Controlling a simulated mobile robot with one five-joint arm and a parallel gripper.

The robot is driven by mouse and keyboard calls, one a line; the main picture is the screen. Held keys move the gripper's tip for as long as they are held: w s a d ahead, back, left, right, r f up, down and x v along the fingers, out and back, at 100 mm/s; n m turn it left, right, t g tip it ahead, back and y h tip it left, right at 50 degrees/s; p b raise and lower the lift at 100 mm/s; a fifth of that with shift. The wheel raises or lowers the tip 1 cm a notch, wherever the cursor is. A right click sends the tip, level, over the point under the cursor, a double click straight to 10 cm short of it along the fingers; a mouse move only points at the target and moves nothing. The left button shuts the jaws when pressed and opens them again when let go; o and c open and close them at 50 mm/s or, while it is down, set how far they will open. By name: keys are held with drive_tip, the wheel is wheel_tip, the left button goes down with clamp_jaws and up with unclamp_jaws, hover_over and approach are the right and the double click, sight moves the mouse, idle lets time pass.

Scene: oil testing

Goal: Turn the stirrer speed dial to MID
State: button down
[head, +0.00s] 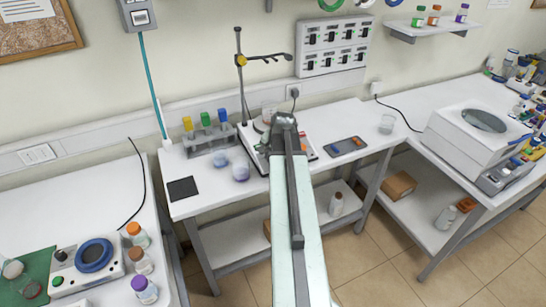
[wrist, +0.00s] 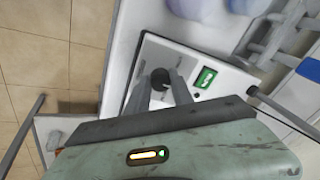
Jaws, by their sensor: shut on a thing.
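The stirrer (head: 248,136) is a white, dark-edged device on the middle bench, with a stand pole (head: 240,80) rising behind it. In the wrist view its white panel (wrist: 150,58) carries a small black round dial (wrist: 160,76) and a green lit switch (wrist: 205,77). My gripper (wrist: 162,84) has its two grey fingers at the dial, one on each side, and is shut on it. In the head view my gripper (head: 283,120) and arm cover much of the stirrer, and the dial is hidden. No speed marks or pointer can be read.
A large white machine (head: 470,138) is farther right.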

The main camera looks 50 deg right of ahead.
drive_tip(key=shift+s+d, duration=0.1)
drive_tip(key=shift+s, duration=0.05)
drive_tip(key=c, duration=1.1)
unclamp_jaws()
drive_tip(key=shift+r, duration=0.2)
drive_tip(key=p+v, duration=0.7)
drive_tip(key=shift+a, duration=0.2)
